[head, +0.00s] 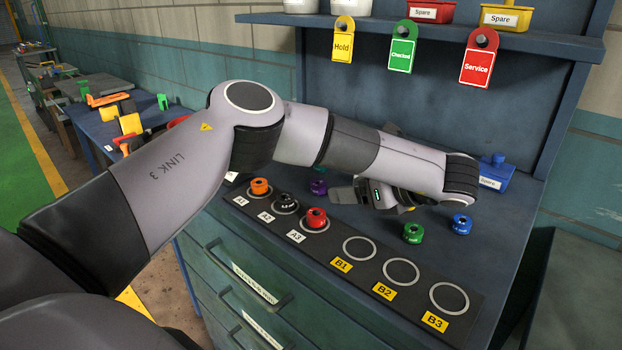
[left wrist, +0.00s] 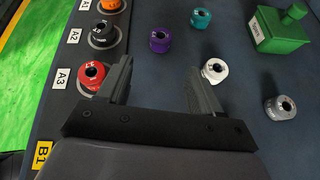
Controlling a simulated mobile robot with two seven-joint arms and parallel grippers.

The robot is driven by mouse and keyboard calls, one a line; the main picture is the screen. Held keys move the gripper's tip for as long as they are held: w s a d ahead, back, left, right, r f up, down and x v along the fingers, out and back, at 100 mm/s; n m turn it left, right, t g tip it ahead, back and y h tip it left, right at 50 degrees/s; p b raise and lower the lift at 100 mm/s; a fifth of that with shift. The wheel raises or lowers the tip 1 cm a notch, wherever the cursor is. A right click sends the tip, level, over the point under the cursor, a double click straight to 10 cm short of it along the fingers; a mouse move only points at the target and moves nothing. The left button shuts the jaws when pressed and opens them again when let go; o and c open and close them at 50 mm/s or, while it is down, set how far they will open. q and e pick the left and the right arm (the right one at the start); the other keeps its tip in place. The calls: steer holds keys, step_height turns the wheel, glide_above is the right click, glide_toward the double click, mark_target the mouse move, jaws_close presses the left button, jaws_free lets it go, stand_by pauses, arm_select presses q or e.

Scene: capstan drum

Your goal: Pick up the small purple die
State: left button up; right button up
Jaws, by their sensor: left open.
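The small purple die (head: 319,187) stands on the bench top, behind the row of lettered seats and partly hidden by my arm in the head view. In the left wrist view the purple die (left wrist: 159,40) stands upright on the dark surface, beyond the fingertips and between their lines. My left gripper (head: 350,193) is just right of the die in the head view. Its fingers (left wrist: 158,78) are apart in the left wrist view, with nothing between them. My right gripper is not in view.
Orange (head: 260,187), black (head: 286,202) and red (head: 316,218) dies sit at A1, A2, A3. B1, B2, B3 rings are empty. Green (head: 413,232) and blue (head: 461,224) dies stand right. White (left wrist: 214,70), grey (left wrist: 280,108) and teal (left wrist: 200,18) dies and a green box (left wrist: 280,30) are nearby.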

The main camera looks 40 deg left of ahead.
mark_target(320, 184)
arm_select(q)
steer(key=shift+a+n+t+y, duration=0.3)
steer(key=shift+a+y, duration=0.2)
steer(key=shift+a, duration=0.1)
steer(key=x, duration=0.6)
steer(key=shift+a, duration=0.45)
steer(key=shift+c, duration=0.3)
steer(key=c, duration=1.1)
steer(key=shift+c, duration=0.2)
